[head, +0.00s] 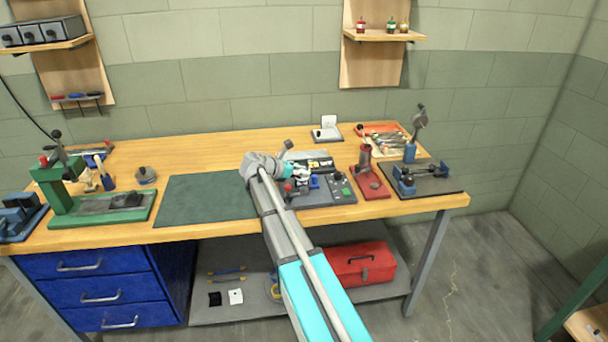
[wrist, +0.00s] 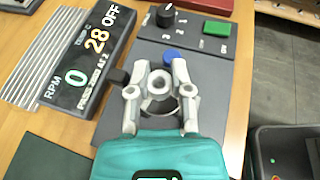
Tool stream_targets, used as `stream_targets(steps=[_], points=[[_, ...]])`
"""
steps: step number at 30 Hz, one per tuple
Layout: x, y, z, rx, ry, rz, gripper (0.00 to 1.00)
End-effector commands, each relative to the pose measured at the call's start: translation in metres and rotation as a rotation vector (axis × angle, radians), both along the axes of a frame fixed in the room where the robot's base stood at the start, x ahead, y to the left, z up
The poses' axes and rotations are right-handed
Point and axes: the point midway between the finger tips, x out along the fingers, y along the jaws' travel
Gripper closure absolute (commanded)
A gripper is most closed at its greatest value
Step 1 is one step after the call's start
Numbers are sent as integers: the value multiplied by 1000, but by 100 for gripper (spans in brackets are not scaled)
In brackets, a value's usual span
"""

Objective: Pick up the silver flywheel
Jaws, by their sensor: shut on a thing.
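The silver flywheel (wrist: 158,84) shows in the wrist view as a small round ring with a pale hub, between my fingers. My gripper (wrist: 160,92) is shut on it, with one pale finger on each side. The flywheel is over the grey base plate of the tank rig; I cannot tell whether it still touches its mount. In the head view my gripper (head: 302,181) is over the same rig, and the flywheel is too small and covered to make out there.
A display panel (wrist: 88,58) reading RPM 0 and 28 OFF stands left of my gripper. A control box (wrist: 195,32) with a black knob and green button is beyond it. A blue knob (wrist: 172,54) is close ahead. A green mat (head: 205,196) lies bare to the left.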

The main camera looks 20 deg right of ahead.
Motion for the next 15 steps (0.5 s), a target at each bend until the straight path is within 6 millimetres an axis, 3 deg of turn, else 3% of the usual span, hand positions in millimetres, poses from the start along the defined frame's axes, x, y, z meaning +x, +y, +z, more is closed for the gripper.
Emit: stream_targets(steps=[15], points=[[0, 0, 20, 0, 0, 0, 100]])
